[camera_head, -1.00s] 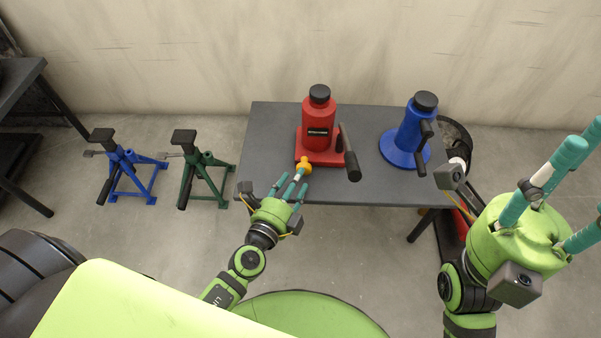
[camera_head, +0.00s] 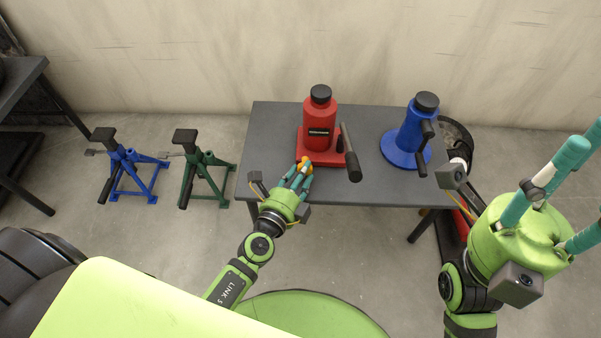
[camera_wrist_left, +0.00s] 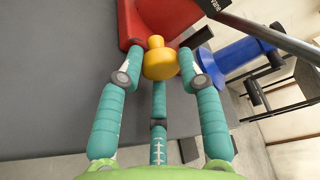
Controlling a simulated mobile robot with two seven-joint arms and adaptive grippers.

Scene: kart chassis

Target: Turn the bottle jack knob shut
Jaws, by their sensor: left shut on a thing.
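The red bottle jack (camera_head: 320,125) stands on the grey table, with its black handle leaning at its right side. Its orange-yellow knob (camera_head: 306,160) is at the front left of its base. My left gripper (camera_head: 301,172) has its teal fingers closed around the knob and partly hides it in the head view. In the left wrist view the knob (camera_wrist_left: 160,65) sits between the fingertips, with the red base behind it. My right gripper (camera_head: 560,185) is at the right, its fingers spread and empty, away from the table.
A blue bottle jack (camera_head: 409,140) stands to the right on the grey table (camera_head: 268,130). A blue jack stand (camera_head: 125,165) and a green jack stand (camera_head: 202,170) are on the floor to the left. The table's left part is clear.

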